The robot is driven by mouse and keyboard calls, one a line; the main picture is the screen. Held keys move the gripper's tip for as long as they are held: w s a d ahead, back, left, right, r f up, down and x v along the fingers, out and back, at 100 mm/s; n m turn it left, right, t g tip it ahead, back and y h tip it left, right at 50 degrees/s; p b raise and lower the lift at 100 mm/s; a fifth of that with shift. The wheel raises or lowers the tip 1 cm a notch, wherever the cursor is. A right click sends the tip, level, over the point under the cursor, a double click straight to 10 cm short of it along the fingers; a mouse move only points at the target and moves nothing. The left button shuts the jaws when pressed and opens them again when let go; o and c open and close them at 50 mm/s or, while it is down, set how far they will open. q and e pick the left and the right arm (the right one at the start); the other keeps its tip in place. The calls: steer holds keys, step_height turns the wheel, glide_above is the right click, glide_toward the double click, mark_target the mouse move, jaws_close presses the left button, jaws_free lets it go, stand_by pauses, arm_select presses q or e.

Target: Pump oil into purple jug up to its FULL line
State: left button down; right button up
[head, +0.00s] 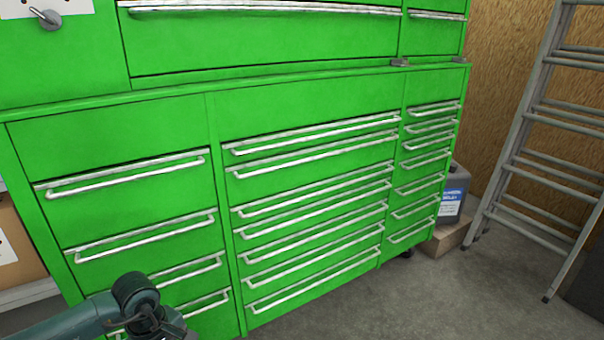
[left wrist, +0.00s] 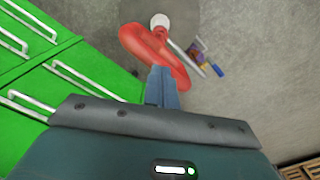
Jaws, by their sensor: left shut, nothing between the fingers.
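My left gripper (left wrist: 162,88) shows in the left wrist view with its blue-grey fingers together and nothing between them. Just beyond the fingertips is a red rounded object (left wrist: 140,45) with a white round cap (left wrist: 160,20) and a pale rod at its side; it may be the oil pump. I cannot tell whether the fingers touch it. A small purple and yellow item (left wrist: 198,48) lies to its right; I cannot tell whether it is the purple jug. No FULL line can be read. My right gripper is not in view.
A green drawer cabinet (head: 310,105) fills most of the head view. A dark jug with a blue label (head: 455,195) stands on a block (head: 453,236) beside it. A ladder (head: 530,130) leans at the right. Bare concrete floor (head: 440,300) lies in front.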

arm_select(q)
step_height(320, 180, up, 4)
steer(key=shift+f+p, duration=0.1)
steer(key=shift+p, duration=1.05)
step_height(320, 180, up, 7)
steer(key=p, duration=0.4)
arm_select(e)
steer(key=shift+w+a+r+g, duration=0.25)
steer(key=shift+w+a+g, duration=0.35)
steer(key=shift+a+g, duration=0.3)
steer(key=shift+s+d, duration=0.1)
